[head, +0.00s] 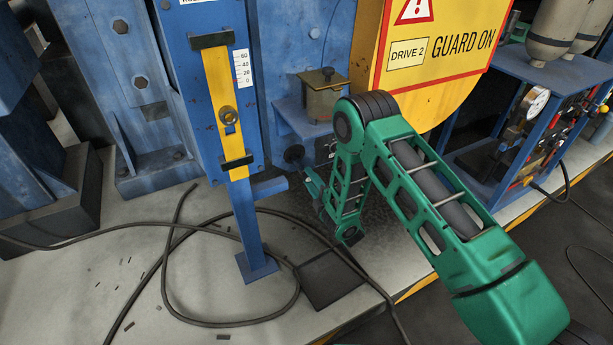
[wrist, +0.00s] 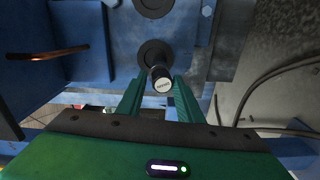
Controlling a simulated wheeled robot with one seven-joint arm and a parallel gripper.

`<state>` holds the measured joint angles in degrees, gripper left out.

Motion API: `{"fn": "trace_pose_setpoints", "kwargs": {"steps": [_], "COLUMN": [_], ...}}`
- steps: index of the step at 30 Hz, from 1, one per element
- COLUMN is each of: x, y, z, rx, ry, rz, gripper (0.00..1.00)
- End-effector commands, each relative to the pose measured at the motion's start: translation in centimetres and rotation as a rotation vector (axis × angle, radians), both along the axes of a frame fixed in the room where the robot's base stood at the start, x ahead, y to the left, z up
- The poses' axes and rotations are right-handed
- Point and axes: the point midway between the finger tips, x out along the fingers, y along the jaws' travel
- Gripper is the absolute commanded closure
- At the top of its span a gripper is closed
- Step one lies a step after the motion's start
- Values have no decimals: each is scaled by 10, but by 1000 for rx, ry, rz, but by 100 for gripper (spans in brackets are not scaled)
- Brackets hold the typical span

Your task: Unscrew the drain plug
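In the wrist view a short dark cylinder with a pale, lettered end face (wrist: 161,82) sticks out of a dark round flange (wrist: 153,52) on a blue housing. It looks like the drain plug; the lettering is too small to read. My gripper (wrist: 158,84) is open, one green finger on each side of the plug's end. Gaps show on both sides, the right one smaller. How far the fingers overlap the plug in depth, I cannot tell. In the head view my green arm reaches down beside the blue machine and hides the plug and most of the gripper.
A blue post (head: 247,215) stands left of my arm. A small metal pot (head: 323,92) sits on a blue bracket above. A yellow guard (head: 435,55) is behind my arm. Loose black cables (head: 165,265) lie on the floor, near a dark square plate (head: 330,280).

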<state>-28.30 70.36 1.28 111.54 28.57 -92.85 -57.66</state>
Motion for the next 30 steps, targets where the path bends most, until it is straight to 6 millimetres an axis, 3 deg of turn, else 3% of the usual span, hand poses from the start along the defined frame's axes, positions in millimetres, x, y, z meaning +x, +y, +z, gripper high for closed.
{"fn": "trace_pose_setpoints", "kwargs": {"steps": [24, 30], "x": [-2, -2], "y": [3, 2], "z": [0, -1], "rx": [1109, 1270], "ry": [643, 736], "rz": [0, -1], "gripper": [67, 67]}}
